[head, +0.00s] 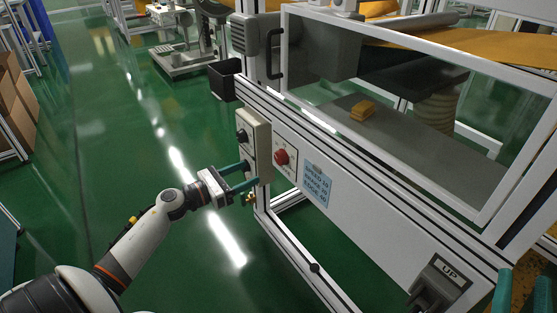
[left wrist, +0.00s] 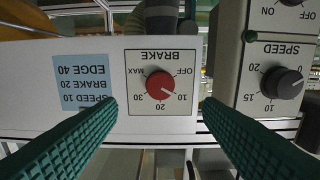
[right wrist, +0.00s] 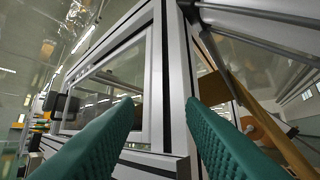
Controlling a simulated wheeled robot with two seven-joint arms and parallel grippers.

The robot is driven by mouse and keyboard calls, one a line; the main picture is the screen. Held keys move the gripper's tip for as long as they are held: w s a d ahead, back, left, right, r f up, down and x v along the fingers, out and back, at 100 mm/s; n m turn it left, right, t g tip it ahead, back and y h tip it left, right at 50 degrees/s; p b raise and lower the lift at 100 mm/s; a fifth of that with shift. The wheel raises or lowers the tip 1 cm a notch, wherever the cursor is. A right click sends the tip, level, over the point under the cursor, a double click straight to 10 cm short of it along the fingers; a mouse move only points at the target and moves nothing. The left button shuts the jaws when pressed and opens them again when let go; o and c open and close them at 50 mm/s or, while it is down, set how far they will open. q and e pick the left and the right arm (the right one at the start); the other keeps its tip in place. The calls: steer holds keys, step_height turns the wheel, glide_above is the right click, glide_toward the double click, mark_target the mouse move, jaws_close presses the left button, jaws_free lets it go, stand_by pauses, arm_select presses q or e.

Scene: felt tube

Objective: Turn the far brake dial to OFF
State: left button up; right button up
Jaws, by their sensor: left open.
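The red brake dial (head: 282,157) sits on the white front panel of the machine. In the left wrist view the dial (left wrist: 160,84) appears upside down, on a white plate marked OFF, 10, 20, 30 and MAX. Its pale mark seems to point near 10, not at OFF. My left gripper (head: 254,176) is open and empty in front of the panel, left of the dial in the head view. In the left wrist view the dial shows between its fingers, apart from them. My right gripper (right wrist: 160,105) is open and empty near the machine's near end; its fingertips show at the head view's right edge.
A grey control box (head: 258,145) with a black speed dial (left wrist: 283,84) juts out beside the brake dial, close to my left fingers. A blue settings label (head: 315,184) is on the panel. An UP switch (head: 432,288) is at the near end.

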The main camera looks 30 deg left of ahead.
mark_target(278, 160)
arm_select(q)
steer(key=b+x, duration=0.1)
steer(key=x, duration=0.9)
arm_select(e)
steer(key=shift+s+d+r+t+y, duration=0.1)
steer(key=shift+s+r+t+y, duration=0.4)
steer(key=shift+s+r+t, duration=0.75)
